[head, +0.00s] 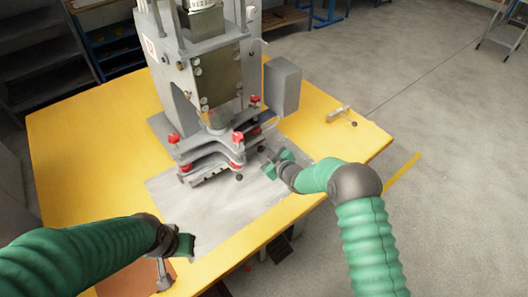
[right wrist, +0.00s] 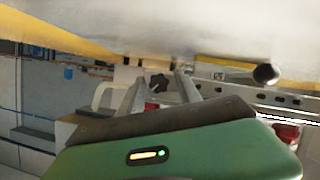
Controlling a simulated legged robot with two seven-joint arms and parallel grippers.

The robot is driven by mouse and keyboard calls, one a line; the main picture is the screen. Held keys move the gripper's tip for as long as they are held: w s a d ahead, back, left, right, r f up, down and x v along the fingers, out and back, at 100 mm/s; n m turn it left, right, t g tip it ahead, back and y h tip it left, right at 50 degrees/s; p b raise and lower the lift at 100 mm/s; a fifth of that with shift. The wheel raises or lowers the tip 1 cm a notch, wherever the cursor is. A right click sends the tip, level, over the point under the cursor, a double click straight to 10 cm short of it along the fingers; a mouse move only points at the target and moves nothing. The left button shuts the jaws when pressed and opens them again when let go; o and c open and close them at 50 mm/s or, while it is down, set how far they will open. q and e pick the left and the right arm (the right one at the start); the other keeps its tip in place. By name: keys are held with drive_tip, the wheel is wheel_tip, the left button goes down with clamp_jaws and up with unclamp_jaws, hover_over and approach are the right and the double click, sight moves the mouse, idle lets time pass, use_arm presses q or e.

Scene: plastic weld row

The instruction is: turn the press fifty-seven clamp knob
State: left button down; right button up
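The grey press (head: 205,70) stands on a yellow table, with red knobs (head: 174,138) on its lower plates and a black ball knob (head: 239,178) at its front. My right gripper (head: 268,160) is low at the press's right side, above the grey sheet. In the right wrist view its two fingers (right wrist: 160,90) are apart, and a dark star-shaped knob (right wrist: 158,82) shows between them, seemingly just beyond the tips. I cannot tell whether they touch it. No number on it can be read. My left gripper (head: 182,246) is over the table's front left; its fingers are not clear.
A grey sheet (head: 210,210) lies on the yellow table (head: 80,150) under the press front. A grey box (head: 283,86) juts from the press's right side. A small metal tool (head: 342,114) lies at the table's right. The table's left side is clear.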

drive_tip(key=shift+o, duration=0.6)
drive_tip(key=shift+w+r, duration=0.1)
drive_tip(key=shift+r, duration=0.05)
drive_tip(key=shift+s+d+r, duration=0.15)
drive_tip(key=shift+s, duration=0.1)
drive_tip(key=v, duration=1.6)
drive_tip(key=shift+s+p, duration=0.15)
drive_tip(key=shift+p, duration=0.25)
